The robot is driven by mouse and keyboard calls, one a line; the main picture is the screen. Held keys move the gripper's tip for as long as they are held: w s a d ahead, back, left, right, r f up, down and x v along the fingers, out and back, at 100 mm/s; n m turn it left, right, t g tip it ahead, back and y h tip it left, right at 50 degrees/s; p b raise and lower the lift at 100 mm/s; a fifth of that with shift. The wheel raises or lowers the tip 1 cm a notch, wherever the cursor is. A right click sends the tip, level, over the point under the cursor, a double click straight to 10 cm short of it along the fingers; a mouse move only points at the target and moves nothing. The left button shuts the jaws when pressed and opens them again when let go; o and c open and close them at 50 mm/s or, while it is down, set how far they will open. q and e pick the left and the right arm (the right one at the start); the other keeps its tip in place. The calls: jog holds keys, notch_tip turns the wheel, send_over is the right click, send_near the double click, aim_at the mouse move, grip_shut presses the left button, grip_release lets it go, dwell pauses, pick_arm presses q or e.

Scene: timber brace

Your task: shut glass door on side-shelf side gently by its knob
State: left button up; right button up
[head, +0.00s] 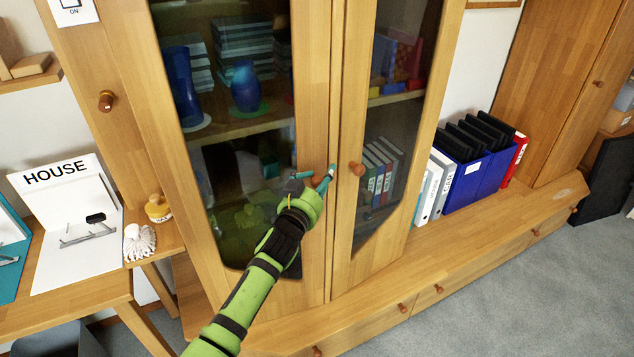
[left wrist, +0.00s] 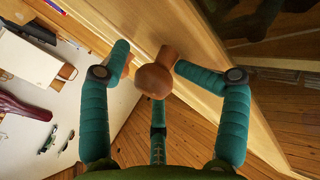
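A wooden cabinet has two glass doors side by side in the head view. The left glass door (head: 312,90) has a round brown knob (head: 319,181), partly hidden by my left gripper (head: 318,177). In the left wrist view the knob (left wrist: 155,80) sits between the teal fingers of my left gripper (left wrist: 154,72). The right fingertip is close to the knob; the left one stands apart from it, so the gripper looks open. The right glass door (head: 338,240) has its own bare knob (head: 357,168). Both doors look close to flush; a small gap cannot be judged. My right gripper is out of view.
Blue binders (head: 480,175) and white folders (head: 437,185) stand on the low wooden bench (head: 470,235) at right. A desk (head: 85,290) with a HOUSE sign (head: 58,174) and a white glove (head: 139,242) is at left. Grey floor is clear at lower right.

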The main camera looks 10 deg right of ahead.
pick_arm(q)
jog(key=shift+s+a+f, duration=0.5)
jog(key=shift+s+f, duration=0.2)
jog(key=shift+s, duration=0.1)
jog(key=r+v, duration=0.1)
jog(key=v, duration=0.9)
jog(key=shift+s, duration=0.35)
jog(key=shift+a, duration=0.1)
